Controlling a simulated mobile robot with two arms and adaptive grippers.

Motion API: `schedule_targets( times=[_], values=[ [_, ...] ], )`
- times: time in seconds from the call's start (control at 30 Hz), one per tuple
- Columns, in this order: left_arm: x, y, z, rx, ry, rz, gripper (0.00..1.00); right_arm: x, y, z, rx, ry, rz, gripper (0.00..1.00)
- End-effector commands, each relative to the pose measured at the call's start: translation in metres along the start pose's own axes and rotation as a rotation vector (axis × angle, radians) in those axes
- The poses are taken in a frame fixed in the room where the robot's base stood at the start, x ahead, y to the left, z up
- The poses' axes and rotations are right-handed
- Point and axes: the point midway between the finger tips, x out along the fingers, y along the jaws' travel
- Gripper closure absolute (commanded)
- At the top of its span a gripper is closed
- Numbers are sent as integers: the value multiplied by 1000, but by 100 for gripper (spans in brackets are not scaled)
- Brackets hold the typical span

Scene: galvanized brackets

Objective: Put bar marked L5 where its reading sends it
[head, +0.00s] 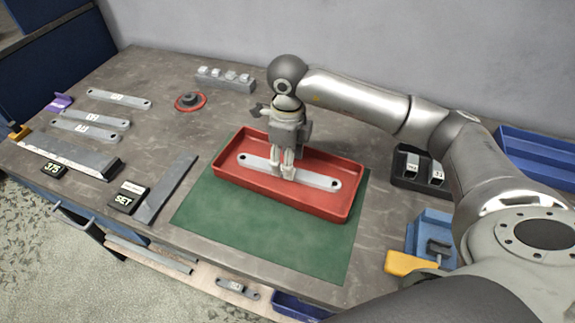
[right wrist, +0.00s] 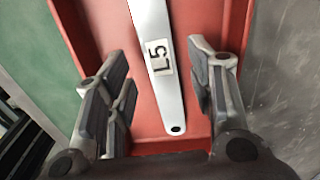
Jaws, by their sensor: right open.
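The bar marked L5 (right wrist: 162,85) is a flat light-grey bar with a hole near each end and a white label. It lies in the red tray (right wrist: 222,20), and in the head view the bar (head: 323,183) also shows inside the tray (head: 232,172). My right gripper (head: 288,178) points down over the middle of the bar. In the right wrist view its fingers (right wrist: 160,105) are apart, one side left and one right of the bar, with gaps to it. The bar is not gripped. My left gripper is not in view.
The tray stands on a green mat (head: 300,255). Several bars lie at the left, with one labelled bar (head: 119,98) farthest back. Displays read .375 (head: 53,169) and SET (head: 123,201). A dark bin (head: 408,180), a blue vise-like block (head: 430,225) and a blue bin (head: 535,150) stand right.

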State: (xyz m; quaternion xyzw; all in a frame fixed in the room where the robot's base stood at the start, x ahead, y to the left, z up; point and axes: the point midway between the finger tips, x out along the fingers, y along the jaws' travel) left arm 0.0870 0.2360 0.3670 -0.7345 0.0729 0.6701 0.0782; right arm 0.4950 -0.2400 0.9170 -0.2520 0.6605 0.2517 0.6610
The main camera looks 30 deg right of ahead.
Motion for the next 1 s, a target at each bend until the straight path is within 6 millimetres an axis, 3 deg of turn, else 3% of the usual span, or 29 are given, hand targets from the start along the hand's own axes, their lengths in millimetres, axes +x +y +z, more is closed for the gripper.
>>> schedule_targets(
  times=[0.2,0.4,0.6,1.0],
  values=[
    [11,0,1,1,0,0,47,-49,-1,1,-1,-5,-3,50],
    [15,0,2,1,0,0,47,-82,0,1,0,-3,-2,50],
    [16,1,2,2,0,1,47,-93,0,0,0,0,0,50],
    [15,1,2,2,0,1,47,-94,0,0,0,0,1,50]
  ],
)
